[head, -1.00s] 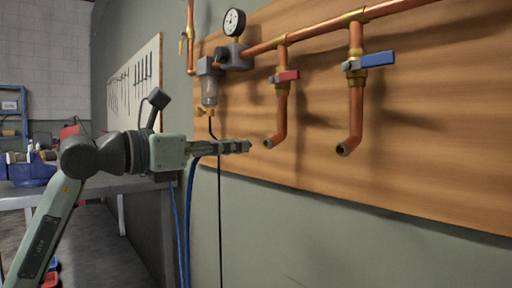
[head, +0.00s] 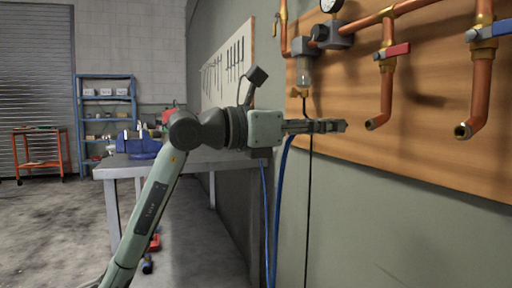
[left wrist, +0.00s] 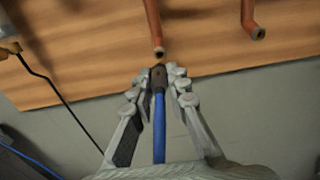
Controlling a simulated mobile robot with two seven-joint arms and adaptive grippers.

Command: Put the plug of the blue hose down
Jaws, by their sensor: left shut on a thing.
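My left gripper (head: 338,126) is stretched out in front of the wall, a little left of the open end of the red-handled copper pipe (head: 376,122). In the left wrist view its fingers (left wrist: 166,76) are shut on the dark plug (left wrist: 158,76) at the end of the blue hose (left wrist: 160,125). The plug points toward the pipe's open end and appears apart from it. In the head view the blue hose (head: 279,210) hangs down below the gripper, and the fingers mostly hide the plug. My right gripper is in neither view.
A second copper pipe with a blue handle (head: 490,29) ends to the right. A thin black cable (head: 308,200) hangs from the filter (head: 304,72). A grey workbench (head: 180,163) with a blue vise (head: 140,146) stands behind my arm. Open floor (head: 60,235) lies at left.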

